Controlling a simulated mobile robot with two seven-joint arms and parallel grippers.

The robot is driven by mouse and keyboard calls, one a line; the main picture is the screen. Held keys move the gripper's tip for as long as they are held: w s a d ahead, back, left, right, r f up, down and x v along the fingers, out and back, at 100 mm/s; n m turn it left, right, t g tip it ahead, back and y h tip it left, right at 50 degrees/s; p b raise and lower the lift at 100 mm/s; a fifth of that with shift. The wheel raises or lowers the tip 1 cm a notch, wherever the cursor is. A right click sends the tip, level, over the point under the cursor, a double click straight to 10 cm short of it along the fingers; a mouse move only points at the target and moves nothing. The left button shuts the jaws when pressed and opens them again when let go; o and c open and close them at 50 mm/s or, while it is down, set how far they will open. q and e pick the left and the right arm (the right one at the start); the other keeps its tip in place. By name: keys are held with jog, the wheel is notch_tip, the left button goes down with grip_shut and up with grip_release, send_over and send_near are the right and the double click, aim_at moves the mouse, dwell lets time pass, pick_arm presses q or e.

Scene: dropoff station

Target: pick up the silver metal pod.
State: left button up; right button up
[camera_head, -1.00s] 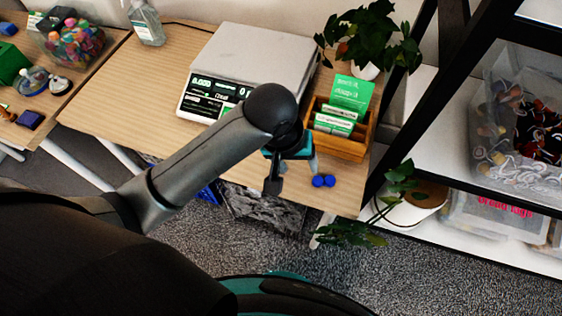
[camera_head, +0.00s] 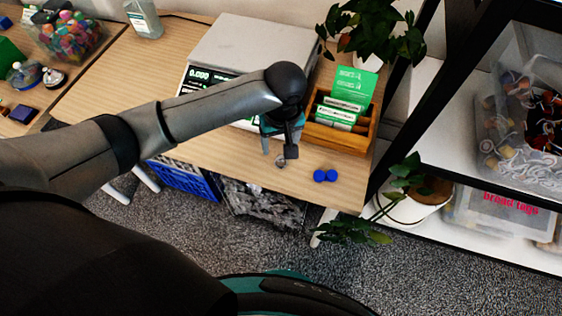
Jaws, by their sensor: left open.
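A small silver metal pod (camera_head: 281,162) lies on the wooden table near its front edge, just below the fingers of my left gripper (camera_head: 279,152). That gripper is open, pointing down, with one finger to the left of the pod and one close to its upper right. I cannot tell whether the fingers touch it. My left arm reaches in from the left across the table front. My right gripper is not in view.
Blue round items (camera_head: 325,175) lie right of the pod. A scale (camera_head: 245,50) stands behind the gripper. A wooden card box (camera_head: 345,135) with green cards and a potted plant (camera_head: 365,32) stand at the right. A black-framed shelf borders the right side.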

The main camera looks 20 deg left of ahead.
aim_at(281, 158)
pick_arm(q)
jog(key=f+b, duration=0.1)
jog(key=f, duration=0.4)
jog(key=f+b, duration=0.1)
jog(key=f, duration=0.1)
jog(key=shift+w+f+b, duration=0.15)
jog(key=shift+w+b, duration=0.2)
jog(key=shift+w, duration=0.05)
grip_shut()
